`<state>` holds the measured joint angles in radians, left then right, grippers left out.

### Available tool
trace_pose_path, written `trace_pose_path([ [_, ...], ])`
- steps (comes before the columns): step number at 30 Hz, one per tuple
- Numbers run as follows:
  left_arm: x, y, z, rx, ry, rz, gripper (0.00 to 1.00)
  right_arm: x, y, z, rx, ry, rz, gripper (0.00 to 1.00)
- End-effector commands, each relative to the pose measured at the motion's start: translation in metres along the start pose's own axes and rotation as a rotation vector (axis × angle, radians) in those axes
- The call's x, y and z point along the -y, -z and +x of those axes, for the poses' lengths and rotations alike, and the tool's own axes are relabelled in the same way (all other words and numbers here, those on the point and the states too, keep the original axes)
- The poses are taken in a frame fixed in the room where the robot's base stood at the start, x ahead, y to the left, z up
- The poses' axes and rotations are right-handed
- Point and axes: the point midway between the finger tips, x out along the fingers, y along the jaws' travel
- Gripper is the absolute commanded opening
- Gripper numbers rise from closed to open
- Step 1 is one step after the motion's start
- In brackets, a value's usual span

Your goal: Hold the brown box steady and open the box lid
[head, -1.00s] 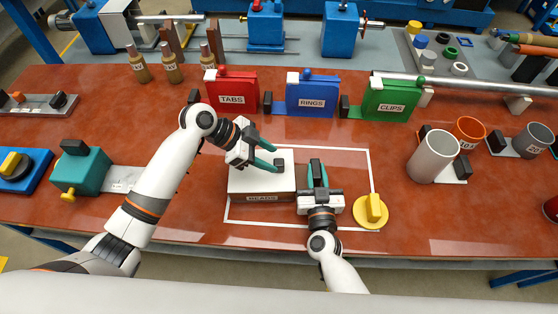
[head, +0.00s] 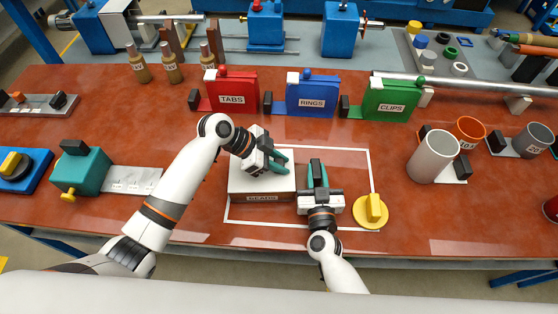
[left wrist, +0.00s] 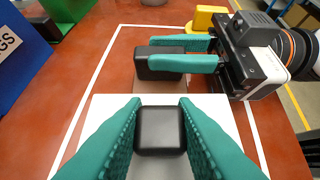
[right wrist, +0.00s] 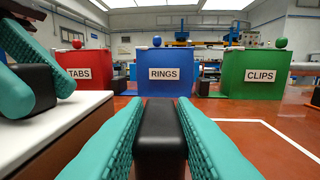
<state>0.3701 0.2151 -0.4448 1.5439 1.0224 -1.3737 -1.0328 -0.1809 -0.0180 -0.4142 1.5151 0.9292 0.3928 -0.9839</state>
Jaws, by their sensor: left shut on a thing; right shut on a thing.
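The brown box (head: 262,198) stands inside the white outline, its front label partly legible. Its white lid (head: 248,182) lies on top and looks level. A black knob (left wrist: 160,130) on the lid sits between the fingers of my left gripper (head: 284,161), which is shut on it. My right gripper (head: 318,173) is at the right side of the box, shut on a black handle block (right wrist: 160,140). That block (left wrist: 162,62) also shows in the left wrist view, beside the lid. My left gripper (right wrist: 45,88) shows at the left in the right wrist view.
Red TABS (head: 232,92), blue RINGS (head: 312,95) and green CLIPS (head: 390,98) boxes stand behind. A yellow knob on a disc (head: 372,210) is close to the right gripper. A grey cup (head: 432,158) stands further right. A teal block (head: 82,170) stands left.

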Motion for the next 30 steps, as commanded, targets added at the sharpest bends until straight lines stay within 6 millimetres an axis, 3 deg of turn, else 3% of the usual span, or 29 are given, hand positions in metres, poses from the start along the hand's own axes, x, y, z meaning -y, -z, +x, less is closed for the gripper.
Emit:
trace_pose_path([
  [7,-0.001,0.014,-0.013,-0.005,-0.004,-0.001,0.0,0.0,0.0,0.0,-0.001,0.0,0.0,0.0],
  [15,-0.001,0.068,-0.066,-0.008,-0.004,-0.003,0.0,0.001,0.0,0.0,-0.001,0.001,0.0,0.0],
  [19,-0.001,0.085,-0.084,-0.006,-0.004,-0.003,0.0,0.001,0.0,0.0,-0.001,0.001,-0.001,0.0],
  [30,-0.001,0.093,-0.093,-0.004,-0.004,-0.001,0.0,0.002,0.001,0.0,0.0,0.004,-0.001,0.0],
])
